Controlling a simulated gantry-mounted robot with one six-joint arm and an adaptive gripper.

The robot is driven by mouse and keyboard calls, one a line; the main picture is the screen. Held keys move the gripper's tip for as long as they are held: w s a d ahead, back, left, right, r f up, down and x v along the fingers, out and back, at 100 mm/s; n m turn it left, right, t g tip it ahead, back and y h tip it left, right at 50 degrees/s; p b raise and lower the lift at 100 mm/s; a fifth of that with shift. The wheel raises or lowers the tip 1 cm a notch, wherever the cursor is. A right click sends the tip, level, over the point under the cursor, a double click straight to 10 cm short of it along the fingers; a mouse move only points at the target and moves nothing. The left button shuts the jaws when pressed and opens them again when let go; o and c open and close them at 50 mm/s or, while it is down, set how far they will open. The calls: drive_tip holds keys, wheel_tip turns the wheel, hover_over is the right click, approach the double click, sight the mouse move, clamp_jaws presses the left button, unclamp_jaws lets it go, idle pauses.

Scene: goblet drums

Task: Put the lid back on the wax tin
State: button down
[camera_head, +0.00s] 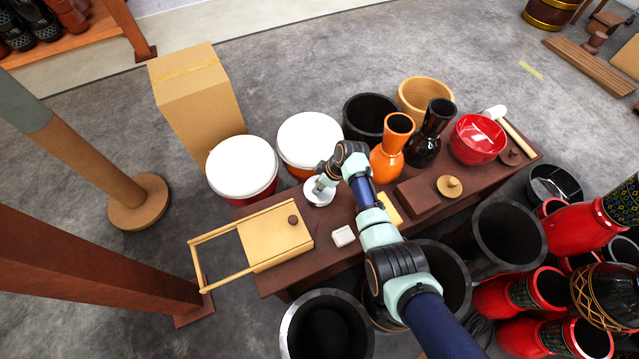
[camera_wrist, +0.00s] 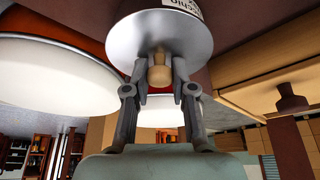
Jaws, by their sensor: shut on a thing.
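The lid (camera_head: 318,196) is a silver-grey disc over the front left part of the dark brown bench top. In the wrist view the lid (camera_wrist: 125,38) shows its shiny face with a small wooden knob (camera_wrist: 160,70) at its middle. My gripper (camera_head: 319,186) is shut on that knob, and its fingers (camera_wrist: 160,88) stand on both sides of it. The wax tin (camera_wrist: 187,6) shows only as a piece of wall with a white label at the top edge of the wrist view, right behind the lid. Whether the lid is fully seated cannot be told. The lid hides the tin's opening.
A pale wooden box (camera_head: 277,240) with a dark knob stands left of the lid. White-topped drums (camera_head: 242,166) (camera_head: 309,138) stand behind. A white block (camera_head: 343,236) lies in front, a yellow block (camera_head: 391,208) beside my arm. An orange goblet drum (camera_head: 387,163) stands to the right.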

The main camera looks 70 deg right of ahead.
drive_tip(key=c, duration=1)
unclamp_jaws()
drive_tip(key=shift+f, duration=0.1)
drive_tip(key=shift+o, duration=0.2)
drive_tip(key=shift+r, duration=0.4)
drive_tip(key=p+v, duration=0.7)
drive_tip(key=v, duration=0.5)
